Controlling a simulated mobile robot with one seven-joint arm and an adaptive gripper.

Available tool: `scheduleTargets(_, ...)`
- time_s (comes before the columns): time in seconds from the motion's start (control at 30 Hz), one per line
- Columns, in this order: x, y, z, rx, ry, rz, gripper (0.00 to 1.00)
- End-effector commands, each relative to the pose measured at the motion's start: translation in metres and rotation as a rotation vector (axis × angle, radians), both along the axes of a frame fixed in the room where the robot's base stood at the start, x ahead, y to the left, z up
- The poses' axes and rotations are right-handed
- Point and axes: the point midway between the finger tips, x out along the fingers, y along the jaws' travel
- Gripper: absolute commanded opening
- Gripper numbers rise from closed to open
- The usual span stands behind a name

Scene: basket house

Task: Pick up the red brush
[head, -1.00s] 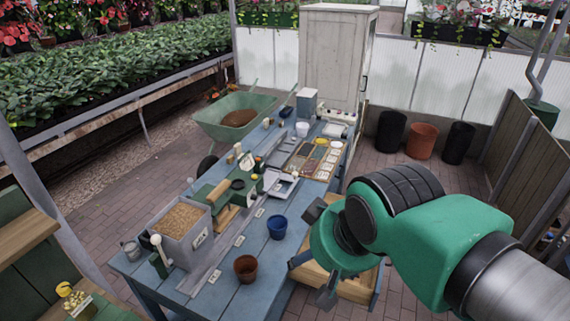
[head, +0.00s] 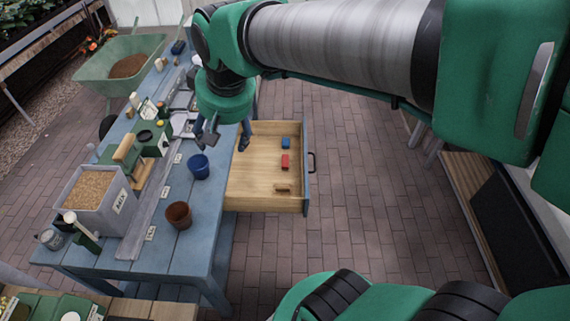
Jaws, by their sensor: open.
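The red brush, which I take to be the small red block-like thing (head: 285,161), lies in the open wooden drawer (head: 250,165) on the right side of the blue table. It is too small to make out bristles. A small blue thing (head: 286,143) lies just behind it, and a small brown thing (head: 283,188) lies nearer the drawer's front corner. My gripper (head: 226,140) points down near the back left of the drawer, to the left of the red thing. Its jaws are open, with nothing seen between them.
A blue pot (head: 199,167) and a brown pot (head: 179,215) stand on the blue table (head: 197,240) left of the drawer. A grain-filled box (head: 118,215) stands farther left. The drawer's raised walls and dark handle (head: 312,163) border it.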

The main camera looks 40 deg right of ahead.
Motion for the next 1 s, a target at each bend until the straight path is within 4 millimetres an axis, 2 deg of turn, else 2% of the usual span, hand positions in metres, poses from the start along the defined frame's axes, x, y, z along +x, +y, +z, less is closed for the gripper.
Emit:
scheduleTargets(0.03,0.013,-0.008,-0.004,0.003,0.014,-0.017,0.66)
scheduleTargets(0.27,0.065,-0.041,-0.019,0.014,0.053,-0.081,0.66)
scheduleTargets(0.57,0.130,-0.094,-0.054,0.031,0.104,-0.166,0.66)
scheduleTargets(0.77,0.168,-0.133,-0.087,0.044,0.139,-0.223,0.66)
scheduleTargets(1.0,0.209,-0.185,-0.134,0.060,0.177,-0.290,0.66)
